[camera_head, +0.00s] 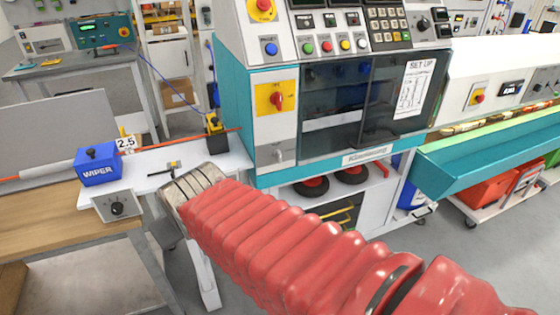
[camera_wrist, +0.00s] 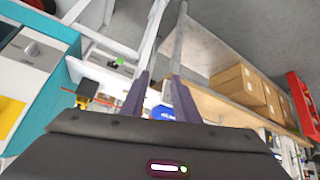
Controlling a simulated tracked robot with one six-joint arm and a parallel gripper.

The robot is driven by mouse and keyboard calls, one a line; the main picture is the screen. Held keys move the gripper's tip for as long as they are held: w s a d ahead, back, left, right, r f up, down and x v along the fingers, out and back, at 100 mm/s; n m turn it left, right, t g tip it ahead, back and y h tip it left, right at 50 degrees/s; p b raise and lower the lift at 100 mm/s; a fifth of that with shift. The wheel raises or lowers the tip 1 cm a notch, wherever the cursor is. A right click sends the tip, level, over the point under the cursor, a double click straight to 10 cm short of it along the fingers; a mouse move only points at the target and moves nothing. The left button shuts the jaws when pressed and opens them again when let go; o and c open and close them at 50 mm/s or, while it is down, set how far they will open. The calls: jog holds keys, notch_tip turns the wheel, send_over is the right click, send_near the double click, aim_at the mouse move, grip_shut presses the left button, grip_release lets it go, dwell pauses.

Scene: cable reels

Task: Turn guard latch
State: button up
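The machine's guard door (camera_head: 370,95) is a dark see-through panel, and it looks closed. A small silver latch (camera_head: 279,154) sits low on the white panel left of it, below a red rotary switch on a yellow plate (camera_head: 276,98). In the wrist view a grey knob or handle (camera_wrist: 31,49), perhaps this latch, shows at the upper left. My gripper (camera_wrist: 160,76) is open, with nothing held between its two purple-grey fingers. In the head view my red-sleeved arm ends left of and below the latch, apart from it; the fingers are not clear there.
A white shelf beside the machine carries a blue WIPER box (camera_head: 97,165) and a 2.5 tag (camera_head: 125,143). A grey dial box (camera_head: 116,205) is at its front. A wooden bench (camera_head: 60,215) is at the left. A teal trough (camera_head: 490,160) juts out at the right.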

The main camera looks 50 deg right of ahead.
jog(key=w+d+f+m+t+h, duration=0.1)
jog(key=w+d, duration=0.2)
jog(key=d, duration=0.3)
jog(key=w+d+f+h, duration=0.2)
jog(key=w+d, duration=0.1)
jog(key=d, duration=0.3)
jog(key=m+t+h, duration=0.4)
jog(key=t, duration=0.3)
send_near(280, 158)
jog(key=v, duration=0.4)
jog(key=shift+s+a+f, duration=0.1)
jog(key=shift+s+f, duration=0.15)
jog(key=shift+f, duration=0.05)
jog(key=x, duration=1.4)
jog(key=shift+r, duration=0.2)
jog(key=shift+c, duration=0.4)
